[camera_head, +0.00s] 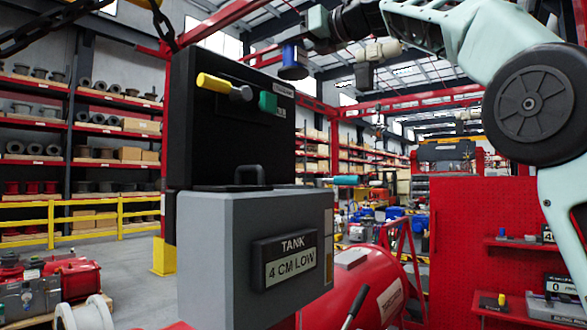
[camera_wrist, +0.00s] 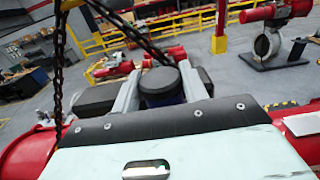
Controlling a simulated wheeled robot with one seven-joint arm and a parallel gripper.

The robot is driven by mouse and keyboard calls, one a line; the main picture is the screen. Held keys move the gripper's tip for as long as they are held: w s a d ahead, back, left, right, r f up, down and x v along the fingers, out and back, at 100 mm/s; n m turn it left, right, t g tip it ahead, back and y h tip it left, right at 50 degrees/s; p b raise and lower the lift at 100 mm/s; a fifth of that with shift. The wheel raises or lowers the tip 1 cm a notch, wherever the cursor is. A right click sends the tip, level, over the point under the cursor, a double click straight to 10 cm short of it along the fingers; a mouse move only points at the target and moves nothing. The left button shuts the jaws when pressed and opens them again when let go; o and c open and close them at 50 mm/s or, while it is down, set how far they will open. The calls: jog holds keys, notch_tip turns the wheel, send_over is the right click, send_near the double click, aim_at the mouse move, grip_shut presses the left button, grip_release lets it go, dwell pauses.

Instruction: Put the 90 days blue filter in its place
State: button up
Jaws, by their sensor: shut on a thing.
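The blue filter (camera_head: 292,72) is at the end of my arm in the head view, up and to the right of the black box (camera_head: 240,140). My gripper (camera_wrist: 162,78) is shut on the filter; its pale fingers stand on either side of the filter's dark round top (camera_wrist: 161,82) in the wrist view. Labels there are too small to read. The filter appears apart from the box, though depth is hard to tell.
A grey tank unit (camera_head: 220,260) reading "TANK 4 CM LOW" is below the black box. A red pegboard (camera_head: 460,230) with small shelves stands at right. Chains (camera_head: 166,25) hang at upper left. A red tank (camera_head: 350,285) lies low behind the unit.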

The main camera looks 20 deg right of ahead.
notch_tip(320, 180, down, 24)
jog(key=b, duration=0.9)
jog(key=shift+f, duration=0.15)
jog(key=shift+f, duration=0.15)
jog(key=o, duration=0.6)
jog(key=shift+b, duration=0.3)
jog(key=o, duration=0.4)
jog(key=shift+o, duration=0.2)
